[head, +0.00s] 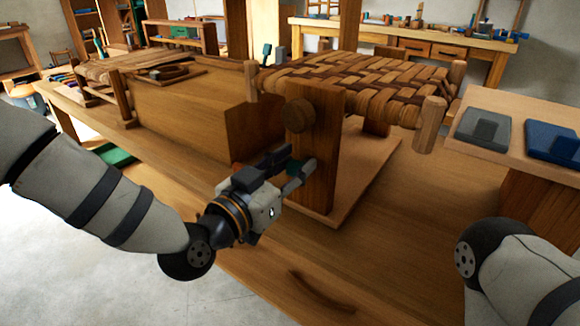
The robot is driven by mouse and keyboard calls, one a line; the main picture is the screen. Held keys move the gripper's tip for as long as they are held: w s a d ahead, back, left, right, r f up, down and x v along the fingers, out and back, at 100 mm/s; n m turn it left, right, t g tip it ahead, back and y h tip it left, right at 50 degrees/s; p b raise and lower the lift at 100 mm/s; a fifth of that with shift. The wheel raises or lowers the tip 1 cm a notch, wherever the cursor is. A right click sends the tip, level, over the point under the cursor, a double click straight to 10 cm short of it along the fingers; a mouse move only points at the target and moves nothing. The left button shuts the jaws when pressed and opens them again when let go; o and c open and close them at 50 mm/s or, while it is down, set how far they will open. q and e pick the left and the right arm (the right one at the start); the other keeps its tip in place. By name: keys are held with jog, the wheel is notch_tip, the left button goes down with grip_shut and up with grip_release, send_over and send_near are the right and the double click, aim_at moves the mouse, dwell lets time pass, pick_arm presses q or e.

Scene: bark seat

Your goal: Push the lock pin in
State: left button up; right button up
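A woven bark seat (375,82) rests on a wooden frame with an upright post (318,175) at its near corner. A round wooden knob (298,115) sits on the post's near face, high up; it looks like the head of the lock pin. How deep it sits, I cannot tell. My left gripper (298,166) is at the post's left side, below the knob and apart from it. Its finger parts overlap the post in the picture, with a small teal patch between them. Whether they touch the post or are closed is unclear. My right gripper is out of view.
The wooden bench (350,265) is clear in front of the post. A side shelf (535,153) at the right carries a grey block (482,130) and a blue block (553,145). A second woven piece (110,66) and a small tray (165,76) lie behind, at the left.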

pick_arm(q)
jog(key=shift+o, duration=0.5)
jog(key=shift+w+d, duration=0.1)
jog(key=v, duration=1.2)
